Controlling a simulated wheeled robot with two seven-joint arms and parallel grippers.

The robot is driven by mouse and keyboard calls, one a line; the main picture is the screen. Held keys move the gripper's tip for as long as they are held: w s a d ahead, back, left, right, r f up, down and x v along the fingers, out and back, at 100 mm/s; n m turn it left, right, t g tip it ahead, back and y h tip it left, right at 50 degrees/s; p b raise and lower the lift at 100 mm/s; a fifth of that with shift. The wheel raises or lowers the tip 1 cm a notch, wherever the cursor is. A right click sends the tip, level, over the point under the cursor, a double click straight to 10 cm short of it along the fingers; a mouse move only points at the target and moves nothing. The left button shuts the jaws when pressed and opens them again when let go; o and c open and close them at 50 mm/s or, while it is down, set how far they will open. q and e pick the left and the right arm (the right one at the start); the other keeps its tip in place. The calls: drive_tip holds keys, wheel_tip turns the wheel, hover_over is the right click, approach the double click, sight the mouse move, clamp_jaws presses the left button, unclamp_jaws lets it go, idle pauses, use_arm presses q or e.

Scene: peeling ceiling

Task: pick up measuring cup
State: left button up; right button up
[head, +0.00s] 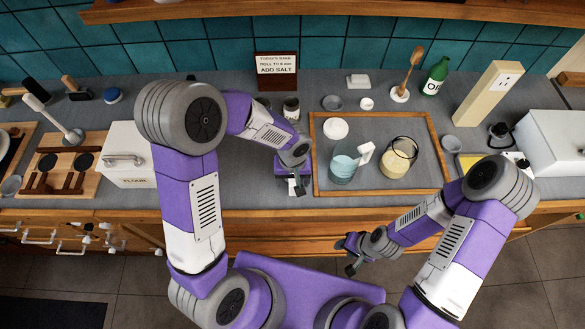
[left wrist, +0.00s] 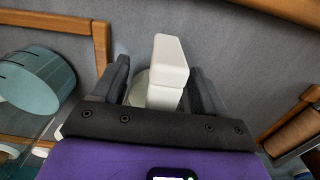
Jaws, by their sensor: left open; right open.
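My left gripper (head: 298,188) is open and points down over the counter, just left of the wooden tray. In the left wrist view, a white blocky piece (left wrist: 166,72), bent near its top, stands between the open fingers, with a pale round part partly hidden behind it. I cannot tell whether this is the measuring cup; in the head view my gripper mostly covers it. A clear cup with teal contents (head: 342,170) and a white handle stands in the tray; its tick marks show in the left wrist view (left wrist: 36,82). My right gripper (head: 347,256) is open and empty before the counter.
The wooden tray (head: 437,135) also holds a jar of yellow contents (head: 398,160) and a white round item (head: 336,128). A dark cup (head: 291,107) and recipe sign (head: 276,68) stand behind my left gripper. A flour bin (head: 128,160) stands left.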

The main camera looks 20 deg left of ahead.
use_arm(q)
clamp_jaws()
idle(1.3)
